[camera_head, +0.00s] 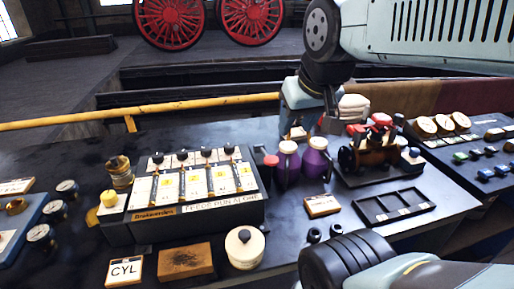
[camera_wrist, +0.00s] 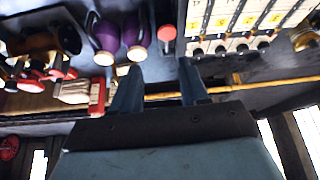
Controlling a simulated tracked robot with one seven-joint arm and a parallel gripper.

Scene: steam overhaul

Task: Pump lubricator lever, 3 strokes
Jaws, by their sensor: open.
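The lubricator (camera_head: 190,195) is a dark box with a row of white, yellow-marked sight panels and several black knobs, at centre left in the head view. Its panels (camera_wrist: 240,15) show at the upper right in the wrist view. A red-topped post (camera_head: 270,161) stands at its right end and may be the lever. This red top (camera_wrist: 167,33) lies beyond the gap between my fingertips in the wrist view. My gripper (camera_wrist: 159,75) is open and empty, apart from the red top.
Two purple cans (camera_head: 288,165) stand close right of the red-topped post. A small brown engine model (camera_head: 375,150) and an empty black tray (camera_head: 394,206) are farther right. A yellow rail (camera_head: 60,119) runs behind the bench. A white pot (camera_head: 245,247) stands in front of the lubricator.

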